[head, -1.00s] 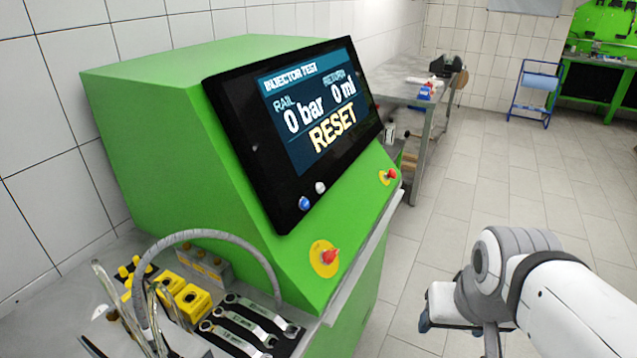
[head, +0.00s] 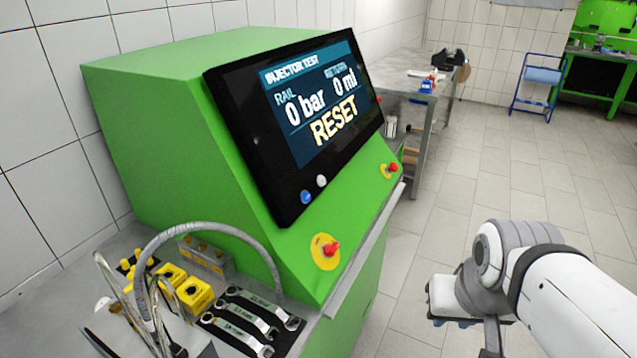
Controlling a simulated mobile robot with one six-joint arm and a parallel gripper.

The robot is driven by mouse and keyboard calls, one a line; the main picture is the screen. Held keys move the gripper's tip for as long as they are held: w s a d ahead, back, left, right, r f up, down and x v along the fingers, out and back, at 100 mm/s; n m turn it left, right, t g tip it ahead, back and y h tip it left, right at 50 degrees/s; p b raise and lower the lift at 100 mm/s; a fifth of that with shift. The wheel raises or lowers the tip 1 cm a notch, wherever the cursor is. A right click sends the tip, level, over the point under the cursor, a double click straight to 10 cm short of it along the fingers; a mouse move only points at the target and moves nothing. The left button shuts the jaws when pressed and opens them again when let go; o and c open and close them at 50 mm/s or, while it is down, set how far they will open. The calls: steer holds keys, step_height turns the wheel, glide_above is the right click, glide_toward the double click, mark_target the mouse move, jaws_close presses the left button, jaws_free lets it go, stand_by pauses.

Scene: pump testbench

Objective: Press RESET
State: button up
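The word RESET (head: 336,121) stands in large pale yellow letters on the lit screen (head: 313,106) of the green test bench (head: 170,110). The screen reads INJECTOR TEST, rail 0 bar and return 0 ml. A blue button (head: 306,197) and a white button (head: 321,181) sit on the black frame under the screen. Their labels are not readable. My arm reaches in at the lower right, apart from the bench. I can make out no gripper fingers there.
A grey hose (head: 205,232), yellow blocks and several wrenches (head: 245,325) lie at lower left. The tiled floor (head: 440,215) right of the bench is clear.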

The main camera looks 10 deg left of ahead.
jaws_close()
stand_by(1.0)
